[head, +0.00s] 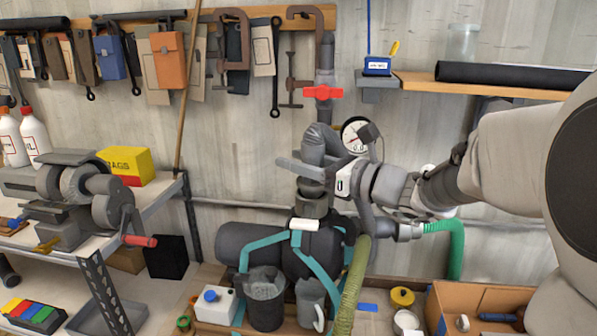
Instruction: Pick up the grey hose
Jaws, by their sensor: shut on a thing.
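The grey hose (320,143) is a thick, bent dark grey piece at the centre of the head view. It stands above the dark pump (318,250), just below the upright pipe with a red valve handle (323,92). My gripper (312,173) reaches in from the right and is shut on the grey hose, with its fingers around the lower part. The fingers and wrist partly hide the hose's lower end, so I cannot tell whether it touches the pump fitting below.
A round gauge (355,134) is close behind my wrist. A yellow-green hose (350,295) and a green hose (456,250) hang nearby. A shelf (480,87) and an open cardboard box (440,310) are at right.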

